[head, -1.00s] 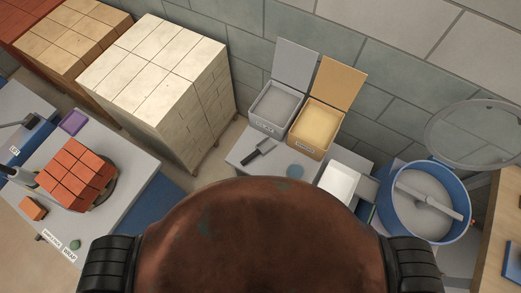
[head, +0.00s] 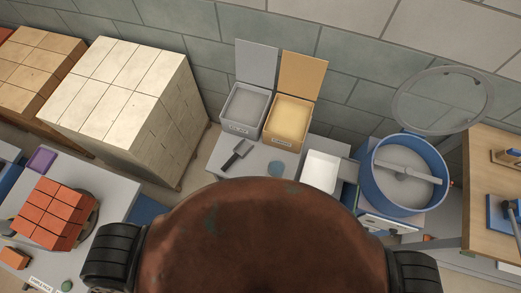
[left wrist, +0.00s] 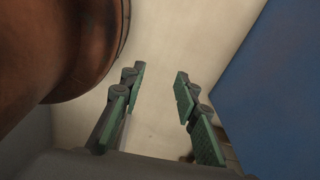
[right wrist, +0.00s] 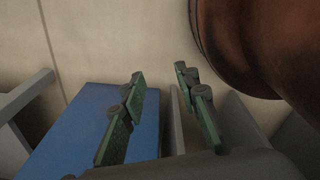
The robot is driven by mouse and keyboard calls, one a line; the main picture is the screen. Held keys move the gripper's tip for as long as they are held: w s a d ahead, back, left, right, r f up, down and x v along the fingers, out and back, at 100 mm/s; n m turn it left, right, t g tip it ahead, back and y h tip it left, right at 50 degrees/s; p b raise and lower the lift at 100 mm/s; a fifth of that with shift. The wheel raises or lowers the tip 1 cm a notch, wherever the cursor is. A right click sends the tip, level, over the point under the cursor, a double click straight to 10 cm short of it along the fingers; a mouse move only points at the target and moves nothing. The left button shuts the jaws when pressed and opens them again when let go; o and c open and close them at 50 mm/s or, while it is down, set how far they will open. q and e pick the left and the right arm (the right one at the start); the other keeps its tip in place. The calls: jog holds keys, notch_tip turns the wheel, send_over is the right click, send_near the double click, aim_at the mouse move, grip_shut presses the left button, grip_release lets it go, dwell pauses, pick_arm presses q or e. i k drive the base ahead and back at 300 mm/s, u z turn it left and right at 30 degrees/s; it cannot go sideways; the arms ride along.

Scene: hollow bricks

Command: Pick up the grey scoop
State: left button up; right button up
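The grey scoop (head: 238,152) lies on the grey table (head: 254,172), in front of the two lidded bins, with its dark handle pointing down-left. No gripper is near it in the head view, and neither gripper shows there. In the left wrist view my left gripper (left wrist: 158,85) has its green-padded fingers apart with nothing between them. In the right wrist view my right gripper (right wrist: 160,75) is also open and empty. The scoop does not show in either wrist view.
A bin of grey powder (head: 244,108) and a bin of yellow sand (head: 288,118) stand behind the scoop. A white tray (head: 321,171) and a blue mixing drum (head: 405,175) are to the right. A pale brick stack (head: 120,100) and red bricks (head: 50,212) are left.

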aim_at(243, 148)
jog(key=z, duration=0.7)
jog(key=k, duration=1.05)
jog(key=u, duration=1.9)
